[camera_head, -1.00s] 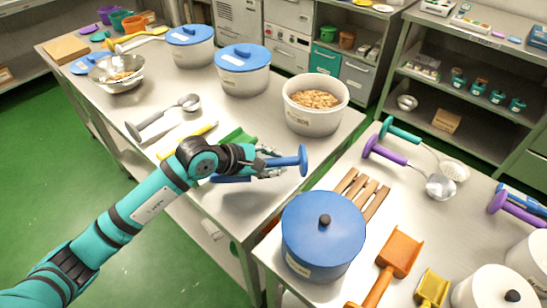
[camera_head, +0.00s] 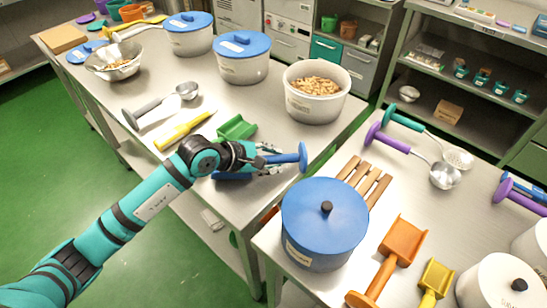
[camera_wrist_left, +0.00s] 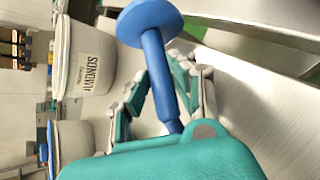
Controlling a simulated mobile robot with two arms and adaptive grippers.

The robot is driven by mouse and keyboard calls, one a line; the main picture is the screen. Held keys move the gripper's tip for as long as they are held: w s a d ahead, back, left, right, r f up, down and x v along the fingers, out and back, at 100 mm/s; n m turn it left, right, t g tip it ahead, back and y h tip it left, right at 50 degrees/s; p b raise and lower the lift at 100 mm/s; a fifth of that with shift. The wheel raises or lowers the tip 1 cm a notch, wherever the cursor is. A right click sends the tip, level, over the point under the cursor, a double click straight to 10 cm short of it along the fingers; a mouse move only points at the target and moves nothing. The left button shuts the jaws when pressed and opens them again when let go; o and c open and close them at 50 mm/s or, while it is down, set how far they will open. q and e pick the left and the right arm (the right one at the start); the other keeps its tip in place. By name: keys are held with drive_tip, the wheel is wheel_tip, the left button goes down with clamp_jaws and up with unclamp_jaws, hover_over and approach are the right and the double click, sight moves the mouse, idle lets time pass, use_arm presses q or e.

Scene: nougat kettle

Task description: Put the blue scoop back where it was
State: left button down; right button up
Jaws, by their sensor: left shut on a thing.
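My left gripper (camera_head: 268,160) is shut on the blue scoop (camera_head: 303,157), around its handle. The scoop's round handle end sticks out to the right of the fingers. Its blue body (camera_head: 232,176) shows partly below the gripper, at the long table's near edge; I cannot tell whether it touches the table. In the left wrist view, the blue handle (camera_wrist_left: 158,75) runs between the fingers (camera_wrist_left: 163,98) and ends in a wide disc. The scoop's body is hidden there. My right gripper is not in view.
A green scoop (camera_head: 237,127) lies just beyond my gripper, and a yellow scoop (camera_head: 182,131) lies left of it. A white pot of almonds (camera_head: 315,94) stands behind.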

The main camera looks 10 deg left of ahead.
use_arm(q)
drive_tip(key=shift+f+b, duration=0.3)
drive_tip(key=shift+f, duration=0.05)
drive_tip(key=c, duration=1)
unclamp_jaws()
